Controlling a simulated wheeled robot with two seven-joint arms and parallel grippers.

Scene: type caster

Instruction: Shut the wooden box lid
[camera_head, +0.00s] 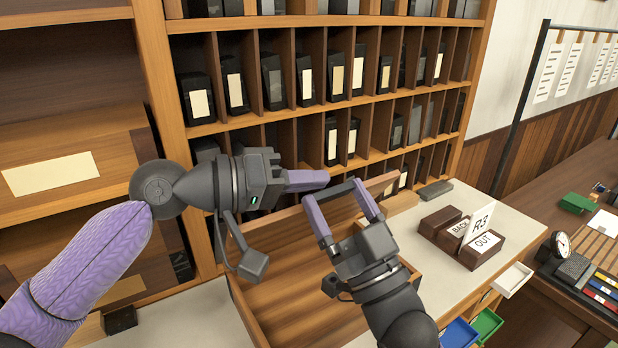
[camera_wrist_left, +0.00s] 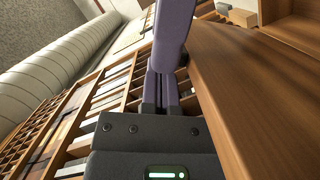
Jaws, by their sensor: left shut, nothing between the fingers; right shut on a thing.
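The wooden box (camera_head: 244,312) stands open on the counter, its bare inside showing. At its back a raised wooden panel, which looks like the lid (camera_head: 276,229), stands up with its thin top edge showing; the grippers partly hide it. My left gripper (camera_head: 327,178) is shut and empty, its fingertips above that edge. In the left wrist view the closed fingers (camera_wrist_left: 172,45) are close beside a broad wooden panel (camera_wrist_left: 235,85); I cannot tell whether they touch. My right gripper (camera_head: 342,207) reaches over the box from the front, its fingers at the two ends of a dark bar (camera_head: 343,188).
A pigeonhole shelf (camera_head: 310,112) with several black boxes rises close behind. Right of the box are dark wooden blocks (camera_head: 470,245) with white signs and a grey block (camera_head: 436,190). Blue (camera_head: 460,334) and green (camera_head: 487,325) trays are at the front right.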

